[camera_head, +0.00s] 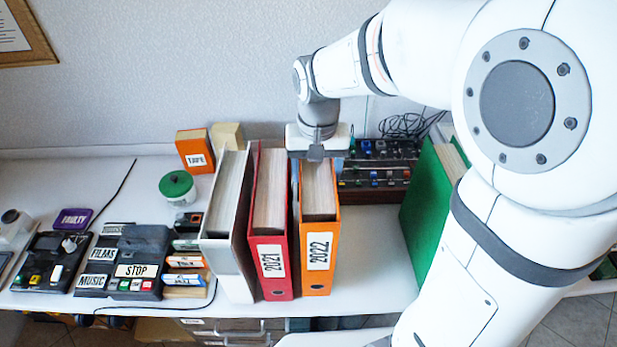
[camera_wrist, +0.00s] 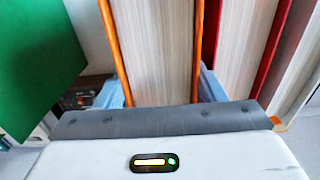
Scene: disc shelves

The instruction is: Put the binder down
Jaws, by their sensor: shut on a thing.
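The orange binder (camera_head: 319,267) labelled 2022 is upright, spine to the front, just right of the red binder (camera_head: 270,262) labelled 2021. My gripper (camera_head: 318,157) is at the top back of the orange binder and shut on it. In the wrist view the orange binder (camera_wrist: 160,50) sits between the two fingers (camera_wrist: 160,92). The red binder (camera_wrist: 238,45) stands beside it there, with a narrow gap. The lower edge of the orange binder is near the white table top; I cannot tell whether it touches.
A white binder (camera_head: 227,235) stands left of the red one. A green binder (camera_head: 428,215) stands at the right, with bare table top (camera_head: 375,265) between it and the orange binder. A dark control panel (camera_head: 382,165) with cables lies behind. Several labelled boxes and devices fill the left.

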